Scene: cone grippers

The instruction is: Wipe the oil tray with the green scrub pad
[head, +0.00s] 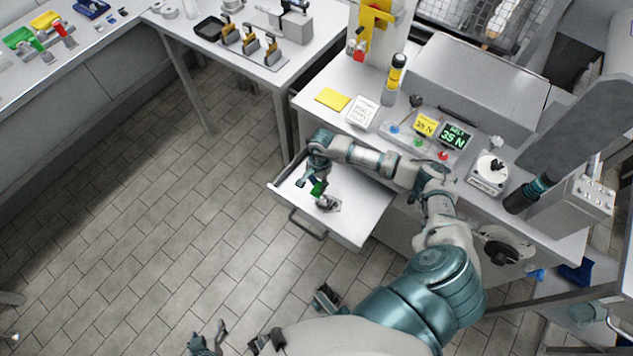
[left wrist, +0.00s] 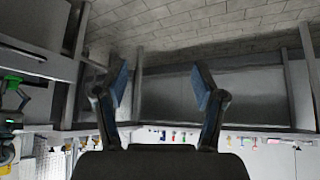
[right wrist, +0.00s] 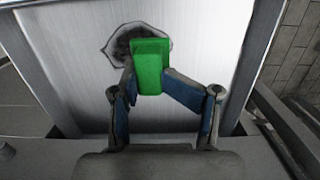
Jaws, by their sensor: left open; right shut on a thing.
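The oil tray (head: 362,212) is a pale metal drawer pulled out below the counter. It fills much of the right wrist view (right wrist: 212,40). A dark grey smear (head: 331,206) with a pale edge lies on its floor. The green scrub pad (right wrist: 150,62) is held between the fingers of my right gripper (head: 311,183), over the tray. In the right wrist view the pad overlaps the right part of the smear (right wrist: 117,42); I cannot tell whether it touches the tray. My left gripper (head: 208,338) is open and empty, away from the tray; its spread fingers show in the left wrist view (left wrist: 160,85).
The tray has a dark front handle (head: 307,226). On the counter above are a yellow pad (head: 332,98), a white card (head: 362,112) and a panel with displays and coloured knobs (head: 428,135). Tiled floor (head: 170,220) is clear at the left.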

